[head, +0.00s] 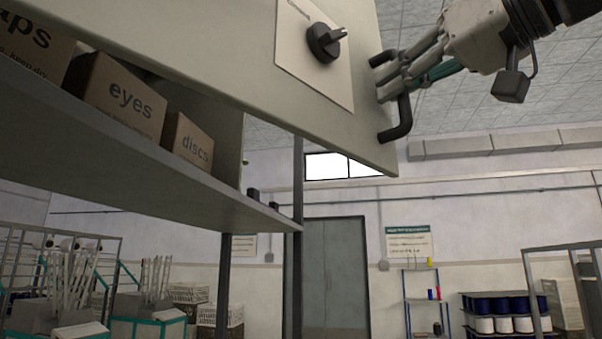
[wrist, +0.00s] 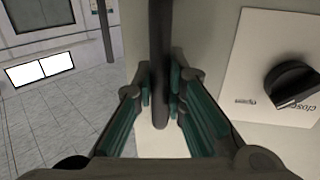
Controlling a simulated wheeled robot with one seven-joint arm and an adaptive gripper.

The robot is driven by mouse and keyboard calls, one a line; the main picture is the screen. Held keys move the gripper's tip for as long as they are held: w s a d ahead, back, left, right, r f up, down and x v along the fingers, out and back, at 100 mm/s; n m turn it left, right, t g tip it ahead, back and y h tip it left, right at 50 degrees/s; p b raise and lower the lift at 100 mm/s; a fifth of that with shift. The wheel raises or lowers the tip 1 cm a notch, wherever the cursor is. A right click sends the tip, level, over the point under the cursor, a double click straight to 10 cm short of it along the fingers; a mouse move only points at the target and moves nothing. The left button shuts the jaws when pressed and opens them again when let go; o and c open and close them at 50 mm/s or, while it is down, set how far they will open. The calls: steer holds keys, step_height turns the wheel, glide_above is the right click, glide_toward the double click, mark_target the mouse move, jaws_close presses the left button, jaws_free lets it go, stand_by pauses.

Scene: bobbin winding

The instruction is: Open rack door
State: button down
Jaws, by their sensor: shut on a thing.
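The rack door (head: 230,65) is a pale grey panel across the top of the head view. Its lower edge is apart from the shelf, and boxes show through the gap. A black bar handle (head: 404,118) sits near its right edge. My gripper (head: 392,88) comes from the upper right and is shut on the handle. In the wrist view, the handle (wrist: 160,35) runs between the teal-padded fingers of my gripper (wrist: 161,98). A black knob (head: 323,43) on a cream plate (head: 292,45) is beside it; the wrist view shows the knob (wrist: 291,84) near the word "closed".
The shelf (head: 150,165) behind the door holds cardboard boxes marked "eyes" (head: 118,98) and "discs" (head: 187,142). A dark post (head: 297,260) stands at the shelf's right end. A grey double door (head: 336,275) and a spool rack (head: 500,312) are farther back. Space right of the door looks clear.

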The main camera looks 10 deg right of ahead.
steer(key=s+d+m+t+h+p, duration=0.1)
steer(key=s+d+m+h, duration=0.3)
steer(key=s, duration=0.8)
steer(key=s+d+m+t+h+p, duration=0.1)
steer(key=s+d+m+h+p, duration=0.15)
steer(key=s+h, duration=0.7)
steer(key=s+a+m+g+h+p, duration=0.1)
steer(key=s+a+m+h+p, duration=0.1)
steer(key=s, duration=1)
steer(key=s+a+m+g+h+p, duration=0.1)
steer(key=s+a+m+h+p, duration=0.1)
steer(key=s, duration=1)
steer(key=shift+s+a+m+g+h, duration=0.35)
steer(key=shift+a+m+g+h, duration=0.1)
steer(key=shift+a+m, duration=0.5)
steer(key=c, duration=1.7)
jaws_free()
steer(key=shift+w+a+p, duration=0.1)
steer(key=shift+p, duration=0.2)
steer(key=shift+o, duration=0.5)
steer(key=shift+r, duration=0.1)
steer(key=shift+d, duration=0.2)
